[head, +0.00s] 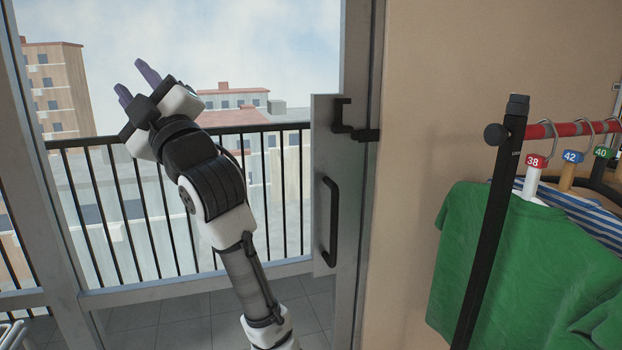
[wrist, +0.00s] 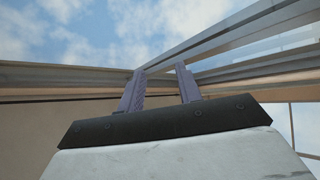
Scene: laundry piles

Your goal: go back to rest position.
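My gripper (head: 136,81) is raised in the upper left of the head view, with my arm reaching up from the bottom edge. Its two purple fingers stand apart with nothing between them. The wrist view shows the same open, empty gripper (wrist: 160,88) pointing up toward a metal frame corner and cloudy sky. The fingers appear clear of any object.
A glass door (head: 325,185) with a black handle (head: 330,222) is right of my arm. A balcony railing (head: 90,200) is beyond the glass. A clothes rack (head: 491,220) with a green shirt (head: 520,270) stands at the right, before a beige wall (head: 440,100).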

